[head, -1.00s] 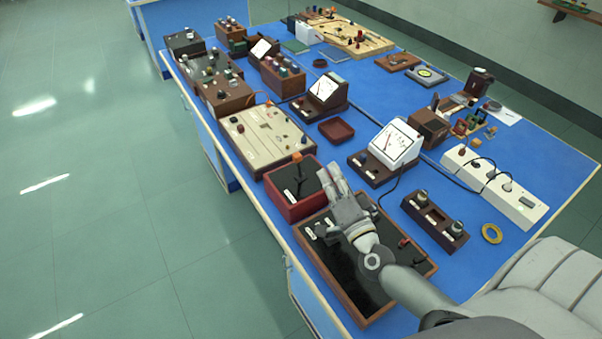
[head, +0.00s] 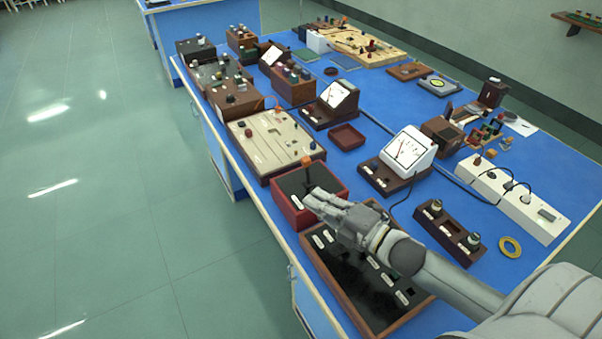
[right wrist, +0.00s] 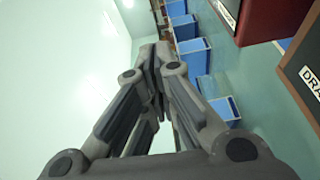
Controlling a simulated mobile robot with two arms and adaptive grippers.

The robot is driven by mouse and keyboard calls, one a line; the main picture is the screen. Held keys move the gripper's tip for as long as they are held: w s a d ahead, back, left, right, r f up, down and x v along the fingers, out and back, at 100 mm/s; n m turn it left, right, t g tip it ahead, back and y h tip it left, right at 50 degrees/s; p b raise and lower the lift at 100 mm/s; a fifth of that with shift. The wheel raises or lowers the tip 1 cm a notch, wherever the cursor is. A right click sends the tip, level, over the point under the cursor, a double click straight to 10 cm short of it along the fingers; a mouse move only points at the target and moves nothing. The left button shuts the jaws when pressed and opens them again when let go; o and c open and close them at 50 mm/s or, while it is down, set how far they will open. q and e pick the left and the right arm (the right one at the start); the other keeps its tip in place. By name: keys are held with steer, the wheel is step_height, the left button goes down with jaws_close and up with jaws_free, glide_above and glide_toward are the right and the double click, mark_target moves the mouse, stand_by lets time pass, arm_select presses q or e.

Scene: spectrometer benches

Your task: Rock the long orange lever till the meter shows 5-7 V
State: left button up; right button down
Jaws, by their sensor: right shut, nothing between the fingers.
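The lever with the orange top (head: 308,162) stands on the red-sided box (head: 336,196) with a black top. My right gripper (head: 312,199) is shut and empty, just on the near side of the lever's dark stem; whether it touches the stem I cannot tell. In the right wrist view the closed fingers (right wrist: 154,58) point out over the floor, and the lever is not seen. A white meter (head: 408,150) on a brown base stands to the right; its needle shows, but the scale is too small to read. My left gripper is not in view.
A brown-framed black panel (head: 350,288) lies under my right forearm. A cream panel (head: 272,138) stands beyond the red box. A smaller meter (head: 335,96), a small red tray (head: 346,136) and a white power strip (head: 515,198) share the blue bench. Open floor lies left.

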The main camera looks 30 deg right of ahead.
mark_target(307, 171)
steer(key=shift+n, duration=0.8)
steer(key=p+x, duration=0.2)
steer(key=x, duration=0.7)
steer(key=shift+w+f, duration=0.1)
steer(key=shift+w, duration=0.3)
steer(key=d+p, duration=0.1)
steer(key=d, duration=0.2)
steer(key=shift+w+p, duration=0.25)
steer(key=shift+p, duration=0.15)
steer(key=shift+d, duration=0.45)
